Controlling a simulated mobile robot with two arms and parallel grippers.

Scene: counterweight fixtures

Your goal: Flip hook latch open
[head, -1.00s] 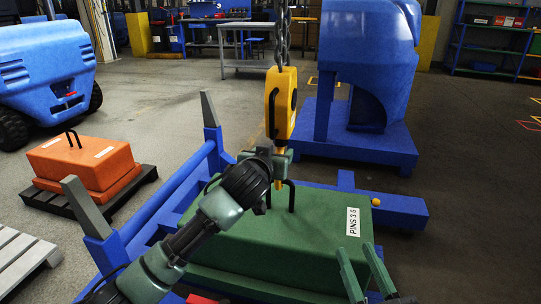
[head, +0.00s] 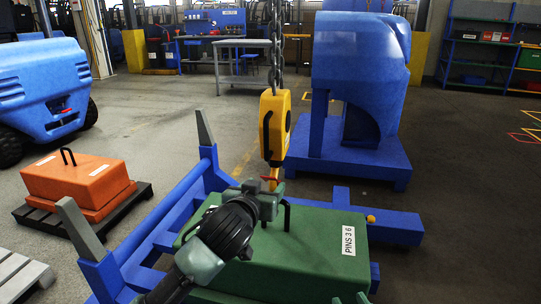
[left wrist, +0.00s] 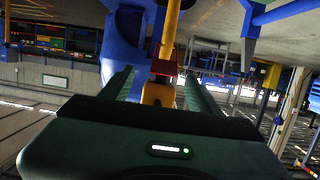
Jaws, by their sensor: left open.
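The yellow hoist block (head: 275,128) hangs from a chain. Its yellow hook hangs below it, with a small red latch (head: 270,178) at the hook's upper part. My left gripper (head: 268,192) is at the hook, just below the latch, and partly hides the hook in the head view. In the left wrist view, the open fingers (left wrist: 158,88) stand on either side of the yellow hook (left wrist: 158,95), and the red latch (left wrist: 163,68) shows between them. Contact cannot be told. Only the fingertips of my right gripper (head: 350,298) show at the bottom edge, apart.
A green counterweight (head: 300,250) labelled PINS 3 6, with a black handle, sits below the hook. A blue frame (head: 185,190) with grey-tipped posts stands left of it. An orange weight (head: 78,180) lies on a dark pallet further left. A blue machine (head: 358,85) stands behind.

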